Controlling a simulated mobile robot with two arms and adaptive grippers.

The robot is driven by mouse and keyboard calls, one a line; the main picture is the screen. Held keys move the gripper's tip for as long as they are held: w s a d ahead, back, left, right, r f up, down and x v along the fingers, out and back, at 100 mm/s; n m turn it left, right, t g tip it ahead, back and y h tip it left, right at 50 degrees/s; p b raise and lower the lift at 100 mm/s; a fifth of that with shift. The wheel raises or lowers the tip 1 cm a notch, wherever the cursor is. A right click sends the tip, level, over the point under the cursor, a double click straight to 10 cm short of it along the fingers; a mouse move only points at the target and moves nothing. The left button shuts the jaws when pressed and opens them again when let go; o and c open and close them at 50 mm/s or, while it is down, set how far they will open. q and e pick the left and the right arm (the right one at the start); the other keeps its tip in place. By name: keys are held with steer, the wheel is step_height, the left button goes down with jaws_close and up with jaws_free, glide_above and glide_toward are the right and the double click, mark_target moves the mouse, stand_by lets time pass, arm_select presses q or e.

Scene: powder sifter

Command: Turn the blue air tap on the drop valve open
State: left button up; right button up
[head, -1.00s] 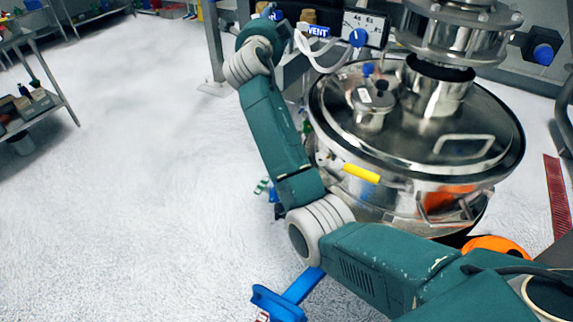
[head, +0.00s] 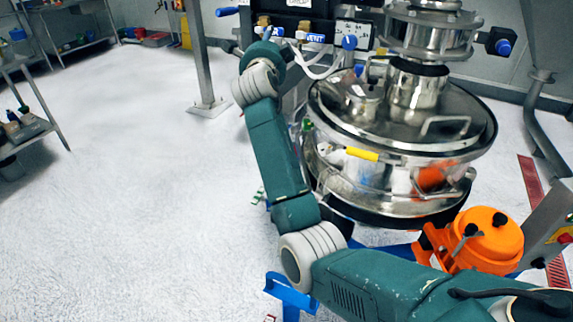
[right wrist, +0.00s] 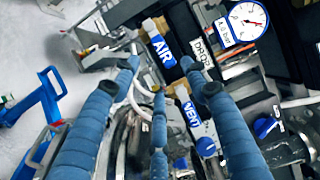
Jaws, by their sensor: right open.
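In the right wrist view, a blue AIR label (right wrist: 160,46) and a white DROP label (right wrist: 202,52) sit on a black valve block. A blue VENT label (right wrist: 192,118) is lower down. I cannot clearly tell the blue air tap apart from my blue fingers near the AIR label. My right gripper (right wrist: 158,66) is open, its blue fingers spread before the block with nothing seen held. Whether a finger touches the tap is unclear. In the head view, my right wrist hides most of this gripper and part of the block. My left gripper is not in view.
A round pressure gauge (right wrist: 243,20) and a blue knob (right wrist: 265,127) are close to my right fingers. The steel sifter (head: 400,115) stands right of my forearm, with an orange motor (head: 485,240) below. A steel post (head: 202,60) stands left.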

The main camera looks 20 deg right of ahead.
steer(key=s+f+n+g+y, duration=0.1)
steer(key=s+f+n, duration=0.3)
steer(key=f, duration=0.9)
steer(key=s+f+n+g+y, duration=0.1)
steer(key=s+f+n+g, duration=0.2)
steer(key=s+f, duration=0.6)
step_height(320, 180, down, 4)
steer(key=shift+s+f+n+y, duration=0.25)
steer(key=shift+s+n+y, duration=0.15)
steer(key=shift+n, duration=0.5)
steer(key=shift+w+r, duration=0.1)
